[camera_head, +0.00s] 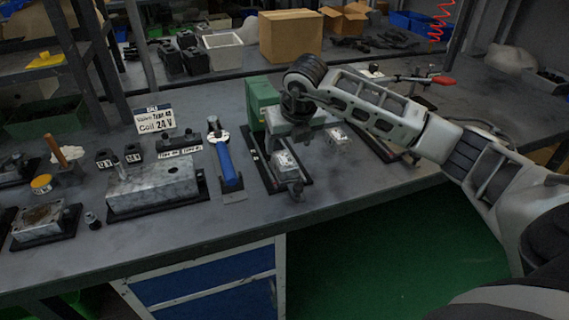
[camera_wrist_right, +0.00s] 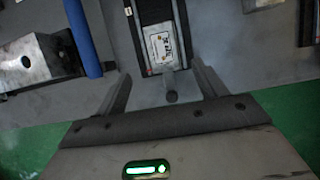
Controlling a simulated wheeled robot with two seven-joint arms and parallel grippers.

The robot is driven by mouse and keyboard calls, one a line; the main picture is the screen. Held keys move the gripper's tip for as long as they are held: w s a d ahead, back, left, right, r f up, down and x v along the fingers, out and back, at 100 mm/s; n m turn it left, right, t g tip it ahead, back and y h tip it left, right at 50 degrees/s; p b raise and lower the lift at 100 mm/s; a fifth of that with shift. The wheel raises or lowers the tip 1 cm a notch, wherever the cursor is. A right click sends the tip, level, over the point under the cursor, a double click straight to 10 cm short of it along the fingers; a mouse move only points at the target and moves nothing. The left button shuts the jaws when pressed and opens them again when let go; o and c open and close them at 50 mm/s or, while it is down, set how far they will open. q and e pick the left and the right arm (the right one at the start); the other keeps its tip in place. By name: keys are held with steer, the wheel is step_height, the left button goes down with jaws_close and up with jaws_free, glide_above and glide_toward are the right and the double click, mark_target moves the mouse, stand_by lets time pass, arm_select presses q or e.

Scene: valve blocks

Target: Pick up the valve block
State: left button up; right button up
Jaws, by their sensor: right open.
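A small pale metal valve block (camera_head: 285,160) with a printed label sits on a long black holder at the table's front edge, with a round cylindrical end toward the front. It also shows in the right wrist view (camera_wrist_right: 163,48). My right gripper (camera_wrist_right: 161,78) is open and empty, its two fingers spread to either side of the block's front end, apart from it. In the head view my right wrist hangs over the back of that holder and the fingers are hard to make out. My left gripper is not in view.
A blue-handled tool (camera_head: 226,165) lies left of the holder. A larger metal block (camera_head: 155,190) on a black base stands further left. A green box (camera_head: 261,100) stands behind the holder, and another small metal block (camera_head: 338,135) sits to the right.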

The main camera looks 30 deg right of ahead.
mark_target(285, 160)
steer(key=x, duration=0.4)
steer(key=p+x, duration=0.1)
steer(key=x, duration=0.3)
steer(key=shift+w+d+f, duration=0.2)
steer(key=shift+d, duration=0.05)
steer(key=c, duration=1.2)
steer(key=shift+r, duration=0.15)
steer(key=shift+c, duration=0.7)
steer(key=shift+r, duration=0.1)
